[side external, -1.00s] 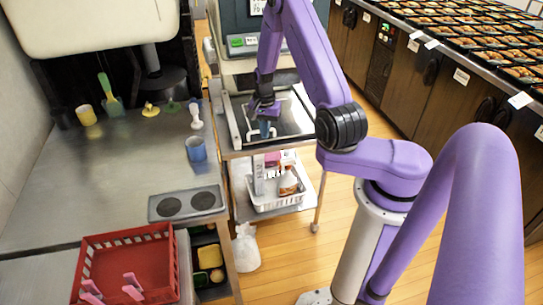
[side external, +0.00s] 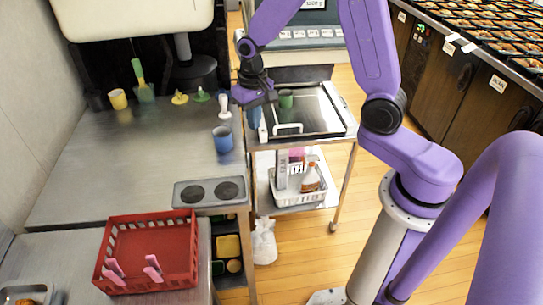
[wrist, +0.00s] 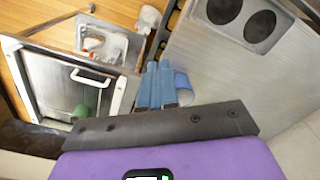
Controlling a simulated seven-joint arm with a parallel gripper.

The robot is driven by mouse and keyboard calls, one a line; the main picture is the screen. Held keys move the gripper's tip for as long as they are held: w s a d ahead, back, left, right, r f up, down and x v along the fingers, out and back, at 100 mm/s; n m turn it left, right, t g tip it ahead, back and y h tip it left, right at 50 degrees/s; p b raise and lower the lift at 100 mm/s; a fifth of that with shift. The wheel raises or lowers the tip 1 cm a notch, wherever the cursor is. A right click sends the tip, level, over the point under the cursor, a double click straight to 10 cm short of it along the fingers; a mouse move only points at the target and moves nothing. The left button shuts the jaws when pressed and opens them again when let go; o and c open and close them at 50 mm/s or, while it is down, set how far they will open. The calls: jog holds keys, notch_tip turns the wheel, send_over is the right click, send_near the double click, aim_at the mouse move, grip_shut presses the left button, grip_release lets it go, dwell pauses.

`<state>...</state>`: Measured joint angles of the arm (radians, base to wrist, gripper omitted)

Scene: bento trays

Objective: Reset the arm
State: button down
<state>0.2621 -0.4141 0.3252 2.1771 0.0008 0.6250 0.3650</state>
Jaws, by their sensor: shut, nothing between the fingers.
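My gripper (side external: 254,124) hangs at the left edge of the cart, above the gap beside the steel counter. Its blue fingers are together and empty; they also show in the wrist view (wrist: 158,68).
A two-ring hob (side external: 209,191) sits at the counter's front edge. A red crate (side external: 150,252) with pink-handled items is below it. Cups and utensils stand at the counter's back. A white basket (side external: 298,190) with bottles is on the cart's lower shelf. The counter's middle is clear.

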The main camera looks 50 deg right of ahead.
jog(key=s+a+r+n, duration=0.3)
jog(key=s+n, duration=0.1)
jog(key=s, duration=0.2)
jog(key=s+a+r+n, duration=0.3)
jog(key=s+n, duration=0.1)
jog(key=s, duration=0.2)
jog(key=s+d+r+n, duration=0.1)
jog(key=s+n, duration=0.6)
jog(key=s, duration=0.7)
jog(key=shift+s+d+r, duration=0.3)
jog(key=shift+d+r, duration=0.1)
jog(key=shift+r, duration=0.2)
